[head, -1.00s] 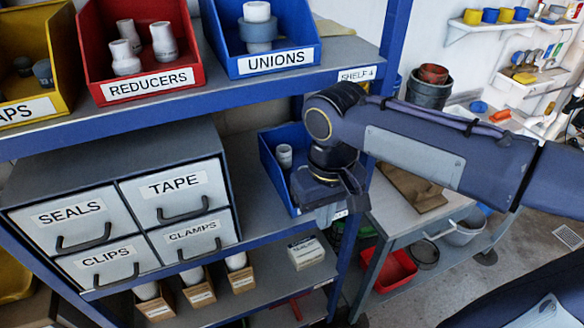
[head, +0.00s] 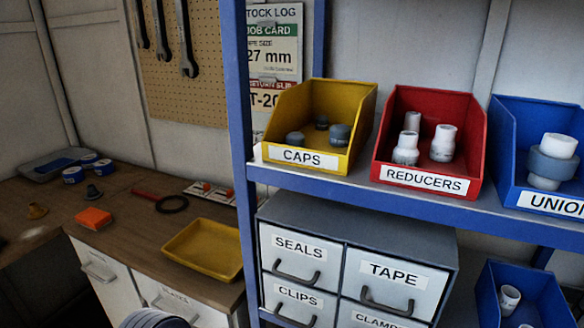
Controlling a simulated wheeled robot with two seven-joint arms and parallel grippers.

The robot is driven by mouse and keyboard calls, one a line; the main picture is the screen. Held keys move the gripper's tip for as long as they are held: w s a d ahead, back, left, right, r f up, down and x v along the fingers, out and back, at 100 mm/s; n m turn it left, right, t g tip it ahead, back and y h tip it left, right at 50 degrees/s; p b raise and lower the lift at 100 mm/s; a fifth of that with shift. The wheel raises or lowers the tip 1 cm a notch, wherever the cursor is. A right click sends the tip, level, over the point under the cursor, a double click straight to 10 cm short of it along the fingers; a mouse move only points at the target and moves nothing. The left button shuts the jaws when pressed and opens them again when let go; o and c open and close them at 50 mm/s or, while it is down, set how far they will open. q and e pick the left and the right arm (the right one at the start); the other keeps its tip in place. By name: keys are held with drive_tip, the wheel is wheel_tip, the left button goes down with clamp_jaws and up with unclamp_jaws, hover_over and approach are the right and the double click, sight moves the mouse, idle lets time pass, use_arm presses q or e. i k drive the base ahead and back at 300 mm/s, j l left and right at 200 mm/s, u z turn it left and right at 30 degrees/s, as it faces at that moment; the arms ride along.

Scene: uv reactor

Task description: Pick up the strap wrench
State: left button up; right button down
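A tool with a red handle and a dark round loop, which looks like the strap wrench (head: 172,204), lies flat on the wooden workbench (head: 135,240) at the left of the head view. Its handle points to the upper left and its loop lies to the right. Nothing covers it. Neither of my grippers is in view now.
A yellow tray (head: 205,250) and an orange block (head: 93,218) lie near the tool. Blue-and-white rolls (head: 73,175) sit farther back. A blue shelf post (head: 240,150) stands just right of the tool. Shelves with a yellow CAPS bin (head: 320,130) and labelled drawers (head: 305,254) fill the right.

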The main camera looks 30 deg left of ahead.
sight(159, 200)
drive_tip(key=u, duration=1.85)
drive_tip(key=j, duration=0.25)
drive_tip(key=i+j+u, duration=0.25)
drive_tip(key=i+j, duration=0.85)
drive_tip(key=j, duration=0.15)
drive_tip(key=i+l, duration=0.1)
drive_tip(key=i, duration=0.3)
drive_tip(key=i+l+u, duration=0.15)
drive_tip(key=i, duration=0.25)
